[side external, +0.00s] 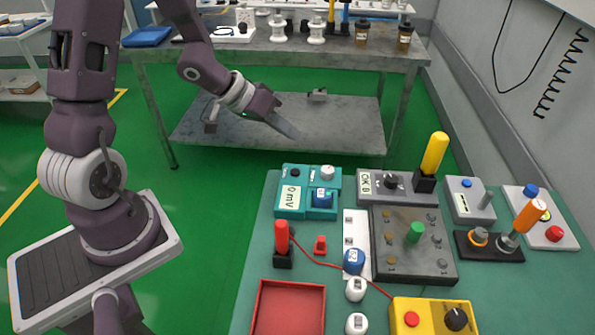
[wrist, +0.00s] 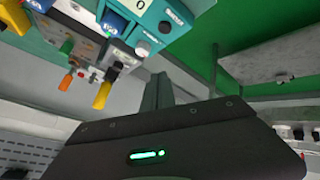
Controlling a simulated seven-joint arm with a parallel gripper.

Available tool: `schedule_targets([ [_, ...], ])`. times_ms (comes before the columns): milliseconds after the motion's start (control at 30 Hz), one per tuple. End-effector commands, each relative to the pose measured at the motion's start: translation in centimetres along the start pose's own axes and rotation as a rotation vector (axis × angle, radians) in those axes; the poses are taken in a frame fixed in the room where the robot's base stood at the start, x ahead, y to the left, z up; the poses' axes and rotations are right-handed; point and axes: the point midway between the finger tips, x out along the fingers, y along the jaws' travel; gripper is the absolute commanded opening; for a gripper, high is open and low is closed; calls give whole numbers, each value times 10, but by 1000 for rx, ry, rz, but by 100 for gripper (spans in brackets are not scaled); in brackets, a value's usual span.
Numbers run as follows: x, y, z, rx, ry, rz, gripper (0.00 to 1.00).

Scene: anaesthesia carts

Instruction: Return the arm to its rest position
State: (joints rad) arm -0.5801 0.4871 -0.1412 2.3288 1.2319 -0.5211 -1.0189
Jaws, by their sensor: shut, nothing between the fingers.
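My gripper (side external: 284,125) is in the air left of the green table and in front of the grey workbench, apart from both. Its fingers point down and to the right. They are together with nothing between them. In the wrist view the gripper's dark body (wrist: 165,135) fills the lower part, with a green light on it, and the fingers (wrist: 158,90) stand up from it. My arm is raised and bent above its base at the left.
The green table (side external: 255,235) holds a teal meter (side external: 290,198), a grey panel (side external: 400,262), a red tray (side external: 262,312), a yellow box (side external: 432,306) and several upright handles. The grey workbench (side external: 345,58) stands behind. Green floor is open between them.

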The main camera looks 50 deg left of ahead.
Motion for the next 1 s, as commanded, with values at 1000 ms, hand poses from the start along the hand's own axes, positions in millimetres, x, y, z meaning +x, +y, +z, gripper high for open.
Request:
schedule_targets([
  [1000,-237,125,105,245,-171,-302,0],
])
